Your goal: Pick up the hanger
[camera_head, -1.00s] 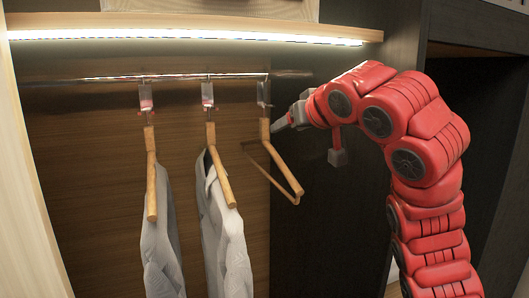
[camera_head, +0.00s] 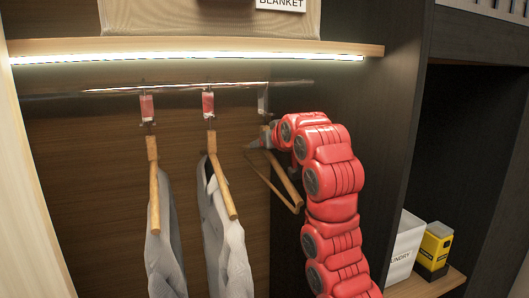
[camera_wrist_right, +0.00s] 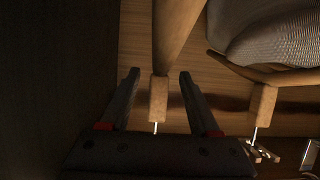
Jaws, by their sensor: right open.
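An empty wooden hanger (camera_head: 288,186) hangs at the right end of the metal rail (camera_head: 100,90). My right gripper (camera_head: 257,143) is at the hanger's top, just below the rail, and my arm partly hides that area. In the right wrist view, the open fingers of my right gripper (camera_wrist_right: 158,77) stand on either side of the hanger's wooden neck (camera_wrist_right: 159,98), with gaps on both sides. My left gripper is not in view.
Two wooden hangers with grey garments (camera_head: 163,258) (camera_head: 226,250) hang to the left. A lit shelf (camera_head: 200,47) runs above the rail. A dark panel (camera_head: 390,130) stands right of the arm. A white laundry box (camera_head: 405,248) and a yellow-black box (camera_head: 436,245) sit beyond it.

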